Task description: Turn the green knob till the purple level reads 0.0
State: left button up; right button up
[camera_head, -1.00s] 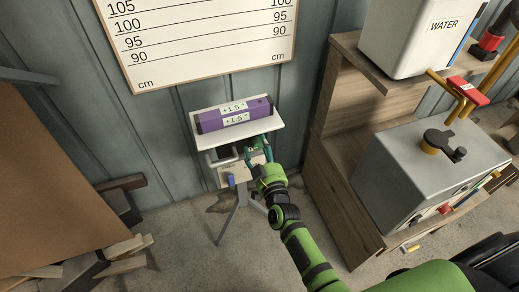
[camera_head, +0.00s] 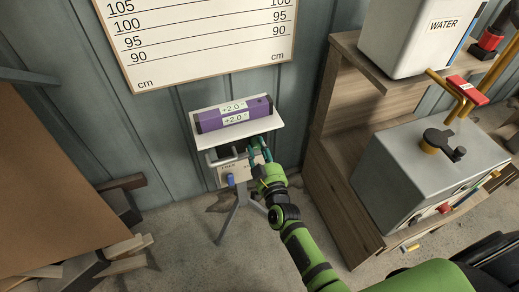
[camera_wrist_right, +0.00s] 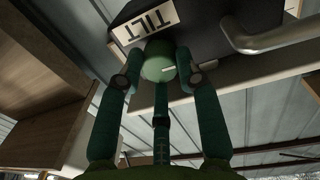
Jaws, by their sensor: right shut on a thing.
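The purple level (camera_head: 233,114) lies on a white tilting plate (camera_head: 275,127) on top of a tripod stand (camera_head: 240,207). Its displays read +2.0°. The green knob (camera_wrist_right: 159,62) shows in the right wrist view, beside a label reading TILT (camera_wrist_right: 147,22), with a pale mark on its face. My right gripper (camera_wrist_right: 158,70) is shut on the knob, with its fingers on either side of it. In the head view my right gripper (camera_head: 257,158) reaches the front of the stand and hides the knob. My left gripper is not in view.
A blue knob (camera_head: 231,180) and a grey handle (camera_head: 224,160) are on the stand's front, left of my gripper. A wooden shelf (camera_head: 338,190) with a grey box (camera_head: 425,170) stands to the right. Wood scraps (camera_head: 120,258) lie at lower left.

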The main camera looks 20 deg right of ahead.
jog(key=shift+w+r, duration=0.1)
jog(key=shift+r, duration=0.25)
jog(key=m+p, duration=0.1)
jog(key=m, duration=0.2)
jog(key=shift+r, duration=0.1)
jog(key=m, duration=0.4)
jog(key=shift+d, duration=0.15)
jog(key=m, duration=0.3)
jog(key=shift+m, duration=0.4)
jog(key=shift+d+m+y, duration=0.2)
jog(key=shift+m+y, duration=0.2)
jog(key=shift+m, duration=1.3)
jog(key=shift+g, duration=0.3)
